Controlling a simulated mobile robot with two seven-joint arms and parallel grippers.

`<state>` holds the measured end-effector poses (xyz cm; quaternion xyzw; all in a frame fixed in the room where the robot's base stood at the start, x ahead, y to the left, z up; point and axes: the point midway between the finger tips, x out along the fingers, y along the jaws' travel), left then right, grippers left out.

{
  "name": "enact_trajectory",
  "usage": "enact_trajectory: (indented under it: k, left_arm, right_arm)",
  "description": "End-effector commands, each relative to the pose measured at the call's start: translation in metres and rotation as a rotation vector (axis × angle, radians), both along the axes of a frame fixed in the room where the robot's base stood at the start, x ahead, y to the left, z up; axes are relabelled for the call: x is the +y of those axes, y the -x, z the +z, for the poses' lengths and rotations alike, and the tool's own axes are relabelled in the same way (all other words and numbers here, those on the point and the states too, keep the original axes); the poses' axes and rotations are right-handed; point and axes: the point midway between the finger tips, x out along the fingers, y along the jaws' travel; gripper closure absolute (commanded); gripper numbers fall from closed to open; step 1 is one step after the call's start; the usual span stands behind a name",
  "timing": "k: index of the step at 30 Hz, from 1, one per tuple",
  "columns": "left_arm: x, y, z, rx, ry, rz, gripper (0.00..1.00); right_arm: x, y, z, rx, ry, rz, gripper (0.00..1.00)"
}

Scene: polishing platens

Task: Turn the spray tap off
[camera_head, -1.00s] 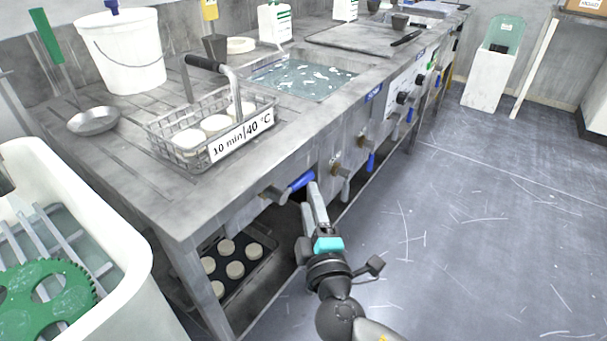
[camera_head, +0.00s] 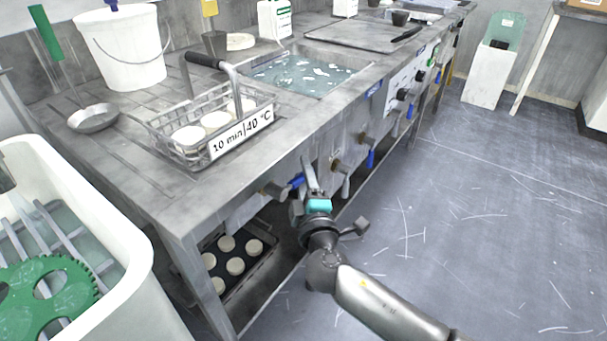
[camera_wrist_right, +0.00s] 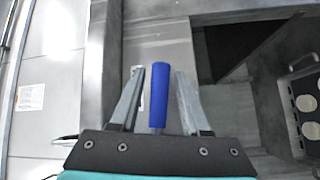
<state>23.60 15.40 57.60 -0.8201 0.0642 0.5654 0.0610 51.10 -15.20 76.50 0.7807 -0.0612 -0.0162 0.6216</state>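A tap (camera_head: 275,190) with a blue lever handle (camera_head: 297,180) sits on the front panel of the steel bench. No readable label shows whether it is the spray tap. My right gripper (camera_head: 309,178) is at this handle and partly hides it in the head view. In the right wrist view, the blue handle (camera_wrist_right: 160,85) stands between the two fingers of my right gripper (camera_wrist_right: 159,100). A gap shows on both sides of the handle, so the fingers are open around it and apart from it. My left gripper is not in view.
More taps with blue levers (camera_head: 371,158) line the bench front to the right. A wire basket (camera_head: 160,125) of pale discs stands on the bench top (camera_head: 200,185). A tray of discs (camera_head: 262,268) sits below. A white tub (camera_head: 135,262) is at left.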

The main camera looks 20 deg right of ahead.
Motion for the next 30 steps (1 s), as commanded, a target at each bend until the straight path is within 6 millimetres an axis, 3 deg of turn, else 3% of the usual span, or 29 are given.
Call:
enact_trajectory:
  k: [1,12,30]
  left_arm:
    - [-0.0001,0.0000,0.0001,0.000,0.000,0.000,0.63]
    - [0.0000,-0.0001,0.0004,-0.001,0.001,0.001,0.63]
    - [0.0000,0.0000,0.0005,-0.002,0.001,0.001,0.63]
  right_arm:
    - [0.0000,0.0002,0.0000,0.000,0.000,0.000,0.60]
    - [-0.0001,0.0003,0.0000,0.000,0.000,0.000,1.00]
    - [0.0000,0.0004,-0.0001,0.000,0.001,0.000,1.00]
